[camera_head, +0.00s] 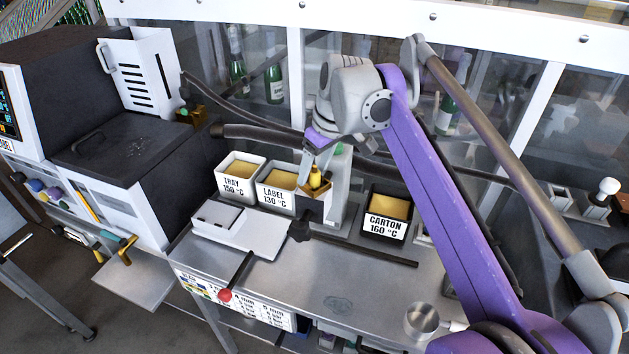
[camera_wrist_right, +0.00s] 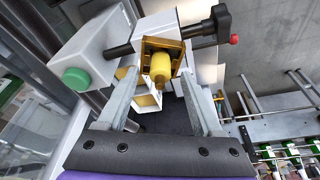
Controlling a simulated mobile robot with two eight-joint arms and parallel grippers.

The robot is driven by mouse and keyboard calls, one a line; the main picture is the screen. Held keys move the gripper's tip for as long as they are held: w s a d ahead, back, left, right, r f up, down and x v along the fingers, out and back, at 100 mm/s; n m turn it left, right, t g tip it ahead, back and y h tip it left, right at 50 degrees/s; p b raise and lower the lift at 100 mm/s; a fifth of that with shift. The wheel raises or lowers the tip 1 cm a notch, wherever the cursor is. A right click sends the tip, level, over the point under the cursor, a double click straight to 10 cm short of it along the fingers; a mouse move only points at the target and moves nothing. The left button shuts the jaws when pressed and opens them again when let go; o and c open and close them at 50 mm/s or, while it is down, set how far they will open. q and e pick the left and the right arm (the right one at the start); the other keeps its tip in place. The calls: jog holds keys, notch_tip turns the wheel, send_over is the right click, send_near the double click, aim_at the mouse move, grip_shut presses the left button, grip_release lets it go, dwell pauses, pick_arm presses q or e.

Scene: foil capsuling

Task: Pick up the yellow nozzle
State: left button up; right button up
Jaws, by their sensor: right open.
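The yellow nozzle (camera_head: 315,178) sits in a brass-coloured holder (camera_head: 313,191) on a grey stand behind the white tray. In the right wrist view the nozzle (camera_wrist_right: 160,72) shows near the top middle, against the same holder (camera_wrist_right: 163,45). My right gripper (camera_head: 318,160) points down just above the nozzle. Its two grey fingers (camera_wrist_right: 158,76) are open, and the nozzle appears between their tips in the wrist view. I cannot tell whether either finger touches it. My left gripper is not in view.
A black knob (camera_head: 300,231) and a white tray (camera_head: 262,238) are in front. A metal cup (camera_head: 422,320) stands at the front right. The middle of the steel bench is clear.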

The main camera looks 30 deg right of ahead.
grip_shut()
dwell(0.3)
